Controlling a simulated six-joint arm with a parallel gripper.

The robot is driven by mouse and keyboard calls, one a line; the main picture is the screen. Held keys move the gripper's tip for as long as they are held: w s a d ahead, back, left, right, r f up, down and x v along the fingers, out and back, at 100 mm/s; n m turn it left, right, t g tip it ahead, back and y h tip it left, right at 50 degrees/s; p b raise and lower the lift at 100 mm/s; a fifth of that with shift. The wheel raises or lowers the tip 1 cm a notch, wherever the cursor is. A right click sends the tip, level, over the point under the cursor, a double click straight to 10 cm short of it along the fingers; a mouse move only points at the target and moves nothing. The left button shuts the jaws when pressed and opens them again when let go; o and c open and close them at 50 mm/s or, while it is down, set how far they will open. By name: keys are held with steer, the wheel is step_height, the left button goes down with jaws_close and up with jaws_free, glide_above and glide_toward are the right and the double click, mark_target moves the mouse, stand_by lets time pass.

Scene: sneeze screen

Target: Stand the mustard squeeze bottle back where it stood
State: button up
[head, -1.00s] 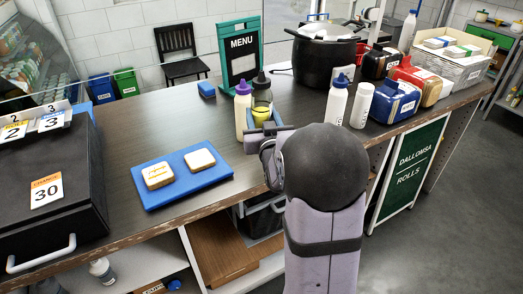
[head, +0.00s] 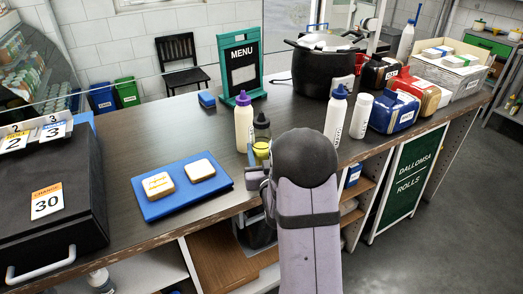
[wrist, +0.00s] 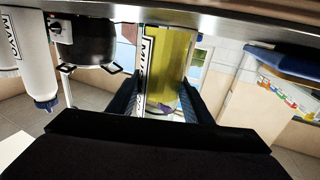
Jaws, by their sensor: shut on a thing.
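The mustard squeeze bottle (head: 262,149), yellow with a dark top, stands about upright at my gripper, near the counter's front edge. In the wrist view my gripper (wrist: 160,92) is shut on the yellow bottle (wrist: 175,60), one finger on each side, with a white label on it. In the head view my arm hides the bottle's lower part and most of my gripper (head: 258,172). I cannot tell whether the base touches the counter (head: 190,130).
A cream bottle with a purple cap (head: 244,125) stands close behind and left of the mustard. A blue board (head: 180,207) with two bread pieces lies to the left. A blue-capped white bottle (head: 335,122) and a white bottle (head: 361,115) stand to the right.

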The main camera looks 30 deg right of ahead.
mark_target(263, 156)
steer(key=shift+f, duration=0.15)
steer(key=o, duration=1.2)
steer(key=shift+o, duration=0.2)
steer(key=shift+s+a, duration=0.1)
steer(key=shift+s, duration=0.15)
steer(key=b+v, duration=0.1)
steer(key=v, duration=0.4)
steer(key=shift+s+b, duration=0.15)
steer(key=shift+b, duration=0.15)
steer(key=shift+s+a+r+p, duration=0.15)
steer(key=shift+s+r+p, duration=0.1)
steer(key=shift+p, duration=1.2)
